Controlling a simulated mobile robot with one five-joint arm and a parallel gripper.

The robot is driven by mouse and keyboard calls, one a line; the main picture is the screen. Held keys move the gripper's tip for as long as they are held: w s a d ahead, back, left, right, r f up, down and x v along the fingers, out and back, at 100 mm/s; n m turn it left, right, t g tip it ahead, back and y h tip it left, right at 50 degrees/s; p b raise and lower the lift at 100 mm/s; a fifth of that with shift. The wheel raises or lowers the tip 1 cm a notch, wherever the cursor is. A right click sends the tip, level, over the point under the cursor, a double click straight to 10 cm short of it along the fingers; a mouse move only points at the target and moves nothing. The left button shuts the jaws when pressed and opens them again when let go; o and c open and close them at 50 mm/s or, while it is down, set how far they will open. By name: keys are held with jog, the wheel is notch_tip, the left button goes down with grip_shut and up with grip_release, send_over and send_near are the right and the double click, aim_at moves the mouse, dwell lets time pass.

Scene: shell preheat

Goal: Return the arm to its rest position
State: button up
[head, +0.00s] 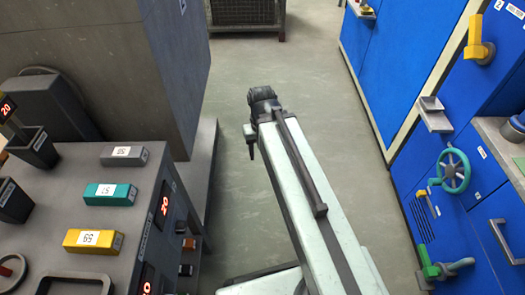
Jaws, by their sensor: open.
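My arm (315,200) reaches from the bottom of the head view up to the middle as a long pale link with a dark strip along it. Its dark far end (263,98) hangs over the grey floor between the two rows of equipment. My gripper (251,143) shows only in part there, as a small pale block with a dark prong on the left of the link. It is open, and I see nothing held in it. The rest of the gripper is hidden behind the arm.
At left is a grey console (145,215) bearing grey (122,156), teal (108,194) and yellow (92,239) labelled blocks. Blue cabinets (395,65) at right carry a teal handwheel (453,171), a yellow handle (477,45) and a green valve (438,268). The floor (300,70) between is clear.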

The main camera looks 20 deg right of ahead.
jog(key=shift+d, duration=0.1)
notch_tip(320, 180, up, 28)
jog(key=p, duration=2.7)
jog(key=shift+f+p, duration=0.15)
jog(key=shift+p, duration=0.2)
jog(key=c, duration=0.3)
jog(key=shift+c, duration=0.2)
